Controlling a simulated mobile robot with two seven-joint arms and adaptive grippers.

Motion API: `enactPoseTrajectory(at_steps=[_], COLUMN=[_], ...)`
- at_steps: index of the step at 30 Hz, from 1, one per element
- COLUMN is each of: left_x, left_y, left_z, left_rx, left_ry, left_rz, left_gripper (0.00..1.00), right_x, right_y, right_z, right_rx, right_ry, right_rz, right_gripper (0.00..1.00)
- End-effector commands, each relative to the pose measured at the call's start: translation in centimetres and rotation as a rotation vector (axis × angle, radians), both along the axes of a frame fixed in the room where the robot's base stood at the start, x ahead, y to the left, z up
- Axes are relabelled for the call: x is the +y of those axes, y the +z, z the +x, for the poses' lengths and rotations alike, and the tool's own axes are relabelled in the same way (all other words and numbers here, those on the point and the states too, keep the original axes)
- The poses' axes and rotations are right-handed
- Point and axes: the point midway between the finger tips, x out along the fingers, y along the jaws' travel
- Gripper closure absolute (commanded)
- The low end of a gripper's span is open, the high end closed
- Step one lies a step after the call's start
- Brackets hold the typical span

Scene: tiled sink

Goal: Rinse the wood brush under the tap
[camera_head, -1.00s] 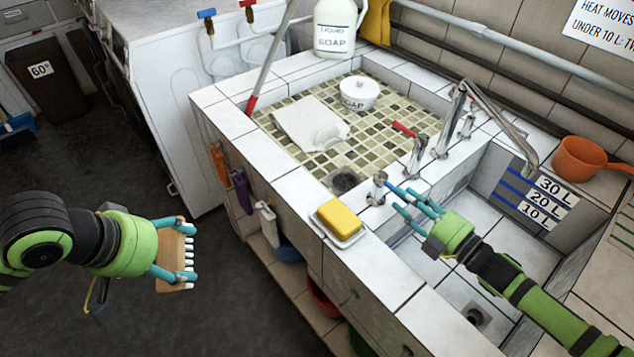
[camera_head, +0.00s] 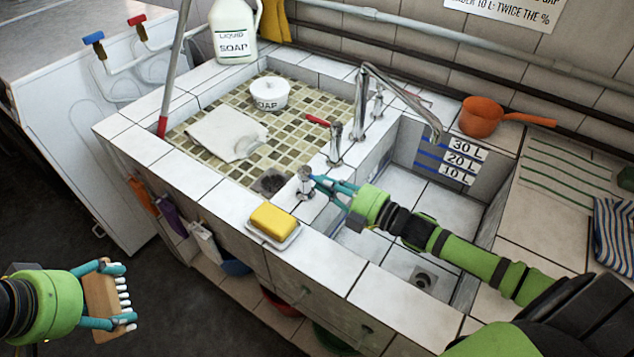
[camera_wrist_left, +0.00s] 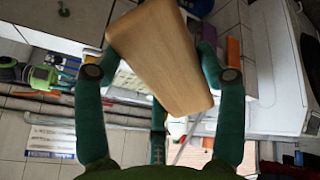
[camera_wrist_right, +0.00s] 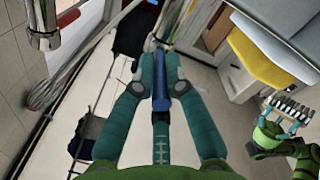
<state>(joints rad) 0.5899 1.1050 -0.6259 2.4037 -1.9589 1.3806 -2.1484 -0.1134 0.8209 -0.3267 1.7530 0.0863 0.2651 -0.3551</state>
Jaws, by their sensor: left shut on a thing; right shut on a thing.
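The wood brush (camera_head: 100,303) has a plain wooden back and white bristles. My left gripper (camera_head: 120,296) is shut on it, off the front of the counter at the lower left. In the left wrist view the brush's wooden back (camera_wrist_left: 163,55) sits between the fingers. My right gripper (camera_head: 320,185) is shut on the blue lever (camera_wrist_right: 161,90) of a small chrome valve (camera_head: 305,182) at the sink's divider. The tap's chrome spout (camera_head: 432,128) hangs over the deep basin (camera_head: 385,200). I see no water coming from it.
A red-levered valve (camera_head: 335,143) stands behind. The shallow basin holds a cloth (camera_head: 225,132) and a soap pot (camera_head: 270,93). An orange scoop (camera_head: 482,117) stands at the back right.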

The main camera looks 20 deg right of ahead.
Motion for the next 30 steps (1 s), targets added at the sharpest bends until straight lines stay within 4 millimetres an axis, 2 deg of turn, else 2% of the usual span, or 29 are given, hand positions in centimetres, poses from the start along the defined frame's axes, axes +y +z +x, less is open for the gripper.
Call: enactPoseTrajectory(at_steps=[6, 12, 19, 29, 30], left_x=[0.0, 0.0, 0.0, 0.0, 0.0], left_y=[2.3, 3.5, 4.0, 3.9, 3.9], left_z=[0.0, 0.0, 0.0, 0.0, 0.0], left_rx=[-0.001, -0.001, -0.001, -0.001, -0.001], left_ry=[0.0, 0.0, 0.0, 0.0, 0.0], left_rz=[0.0, 0.0, 0.0, 0.0, 0.0], left_gripper=[0.55, 0.55, 0.55, 0.55, 0.55], right_x=[0.6, 0.7, 1.0, 1.0, 1.0], right_y=[0.6, 0.4, 0.3, 0.2, 0.2], right_z=[-0.3, -0.3, -0.4, -0.4, -0.3], right_rx=[-0.001, -0.002, -0.003, -0.005, -0.005], right_ry=[-0.104, -0.217, -0.283, -0.288, -0.288], right_rz=[0.012, 0.01, 0.004, 0.002, 0.002], right_gripper=[1.0, 1.0, 1.0, 1.0, 0.79])
